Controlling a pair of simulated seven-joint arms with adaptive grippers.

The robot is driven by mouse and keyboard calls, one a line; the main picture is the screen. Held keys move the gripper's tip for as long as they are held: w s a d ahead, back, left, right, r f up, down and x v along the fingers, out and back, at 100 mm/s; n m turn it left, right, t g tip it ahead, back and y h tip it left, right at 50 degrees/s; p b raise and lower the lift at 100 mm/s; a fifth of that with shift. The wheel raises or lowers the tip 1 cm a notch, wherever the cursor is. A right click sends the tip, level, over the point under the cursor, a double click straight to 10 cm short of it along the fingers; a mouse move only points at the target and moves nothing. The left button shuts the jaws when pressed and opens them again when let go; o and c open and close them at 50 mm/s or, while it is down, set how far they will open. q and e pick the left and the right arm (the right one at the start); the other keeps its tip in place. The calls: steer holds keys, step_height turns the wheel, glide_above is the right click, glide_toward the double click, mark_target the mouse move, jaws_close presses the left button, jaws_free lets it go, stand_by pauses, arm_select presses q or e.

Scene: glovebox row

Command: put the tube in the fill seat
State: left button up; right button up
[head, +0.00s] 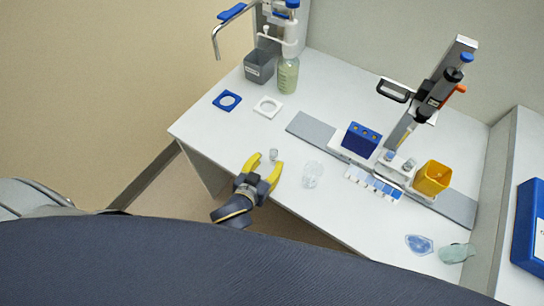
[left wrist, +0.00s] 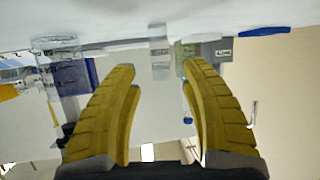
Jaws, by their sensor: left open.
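A small clear tube-like piece (head: 273,155) stands on the white table near its front edge. My left gripper (head: 263,166) is open, with its yellow fingers low at the table edge, just short of this piece and empty. In the left wrist view the clear piece (left wrist: 160,38) shows beyond and between the two fingers (left wrist: 160,95), apart from both. A white block (head: 398,166) with small seats sits on the grey rail below an upright dispenser (head: 430,102). I cannot tell which seat is the fill seat. My right gripper is not in view.
A larger clear object (head: 312,174) stands right of the gripper. A blue rack (head: 361,139) and a yellow bin (head: 432,178) are on the rail (head: 312,131).

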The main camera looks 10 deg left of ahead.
arm_select(q)
steer(key=v, duration=0.5)
steer(key=shift+s+r, duration=0.1)
steer(key=shift+s, duration=0.2)
steer(key=shift+o, duration=0.5)
steer(key=shift+s+a+r, duration=0.15)
steer(key=shift+s+r, duration=0.05)
steer(key=shift+s, duration=0.25)
